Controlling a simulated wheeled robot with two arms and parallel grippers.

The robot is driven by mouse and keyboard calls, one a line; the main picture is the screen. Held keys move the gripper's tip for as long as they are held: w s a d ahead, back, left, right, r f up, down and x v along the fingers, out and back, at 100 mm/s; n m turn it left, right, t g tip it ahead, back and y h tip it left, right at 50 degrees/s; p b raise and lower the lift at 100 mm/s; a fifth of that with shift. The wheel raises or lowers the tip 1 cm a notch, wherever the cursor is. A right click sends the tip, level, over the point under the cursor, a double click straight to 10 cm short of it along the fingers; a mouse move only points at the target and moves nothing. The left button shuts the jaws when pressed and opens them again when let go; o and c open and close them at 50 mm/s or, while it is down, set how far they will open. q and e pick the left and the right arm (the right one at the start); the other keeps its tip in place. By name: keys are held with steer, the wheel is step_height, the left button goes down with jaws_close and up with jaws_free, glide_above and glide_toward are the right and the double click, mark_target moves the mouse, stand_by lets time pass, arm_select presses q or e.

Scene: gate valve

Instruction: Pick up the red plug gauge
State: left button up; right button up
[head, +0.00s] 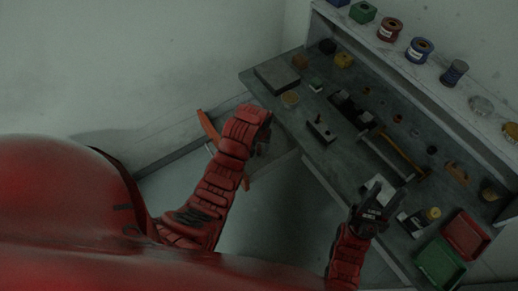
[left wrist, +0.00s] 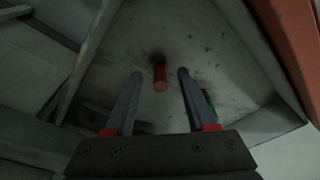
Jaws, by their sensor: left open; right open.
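The red plug gauge (left wrist: 160,78) shows in the left wrist view as a short red cylinder with a dark far end, over a grey, stained surface (left wrist: 205,45). My left gripper (left wrist: 160,74) is open, with one finger on each side of the gauge in the picture. I cannot tell how far the gauge lies beyond the fingertips. In the head view my left gripper (head: 263,143) is mostly hidden by its red wrist, and the gauge cannot be made out. My right gripper (head: 373,199) is open over the bench's near edge, with nothing visible held.
The grey workbench (head: 328,158) carries a dark block, small parts and a long fixture. A shelf (head: 440,75) with spools runs behind it. Red (head: 466,233) and green (head: 440,262) bins stand at right. Orange bars (head: 207,126) stand beside my left wrist.

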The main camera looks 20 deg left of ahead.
arm_select(q)
steer(key=shift+f, duration=0.15)
jaws_close()
stand_by(0.4)
